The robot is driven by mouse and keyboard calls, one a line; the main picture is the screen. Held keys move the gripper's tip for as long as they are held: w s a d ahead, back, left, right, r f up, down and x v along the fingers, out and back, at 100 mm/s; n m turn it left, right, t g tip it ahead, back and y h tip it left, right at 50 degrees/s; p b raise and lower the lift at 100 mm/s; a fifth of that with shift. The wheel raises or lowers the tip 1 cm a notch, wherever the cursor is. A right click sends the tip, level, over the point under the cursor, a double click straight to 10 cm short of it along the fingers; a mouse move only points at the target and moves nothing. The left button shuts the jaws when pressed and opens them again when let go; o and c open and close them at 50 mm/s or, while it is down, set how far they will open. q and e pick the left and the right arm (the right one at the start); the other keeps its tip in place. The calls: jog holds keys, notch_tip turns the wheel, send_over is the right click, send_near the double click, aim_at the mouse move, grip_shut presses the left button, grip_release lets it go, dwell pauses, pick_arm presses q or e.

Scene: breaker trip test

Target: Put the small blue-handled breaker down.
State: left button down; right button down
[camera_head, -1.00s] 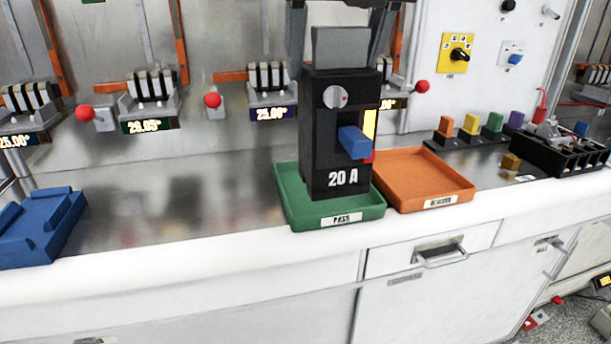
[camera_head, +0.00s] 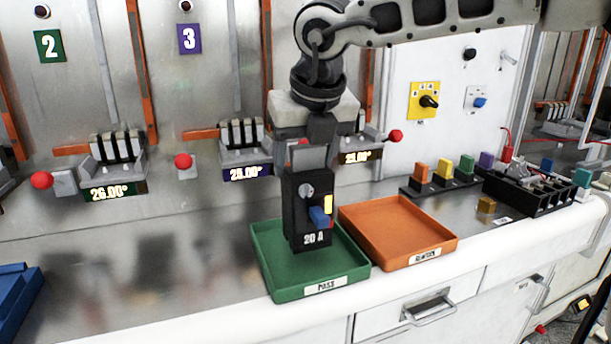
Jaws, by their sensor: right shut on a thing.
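The breaker (camera_head: 297,215) is a small upright black block with a blue handle (camera_head: 319,216), a grey knob, a yellow patch and the label "20 A". My right gripper (camera_head: 309,155) comes from above and is shut on its top. The breaker's lower end is within the outline of the green tray (camera_head: 318,283), labelled PASS. I cannot tell whether its base touches the tray floor. My left gripper is not in view.
An orange tray (camera_head: 440,240) stands right beside the green one. Further right are several coloured blocks and a black rack (camera_head: 540,192). Switch units with red knobs line the back panel. A blue fixture (camera_head: 15,300) is at left; the counter between is clear.

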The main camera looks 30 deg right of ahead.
jog(key=shift+w+d+f, duration=0.25)
jog(key=shift+w+f, duration=0.05)
jog(key=shift+f, duration=0.05)
notch_tip(320, 180, down, 4)
jog(key=shift+w+d+r, duration=0.1)
jog(key=shift+w+r, duration=0.05)
jog(key=shift+r, duration=0.05)
jog(key=shift+f+b, duration=0.25)
jog(key=shift+b, duration=0.1)
jog(key=shift+c, duration=2.1)
grip_release()
jog(key=shift+r, duration=0.1)
jog(key=shift+r+p, duration=0.4)
jog(key=shift+p, duration=0.25)
jog(key=v, duration=1.1)
jog(key=shift+s+r+b, duration=0.2)
jog(key=shift+s+b, duration=0.15)
jog(key=shift+b, duration=0.05)
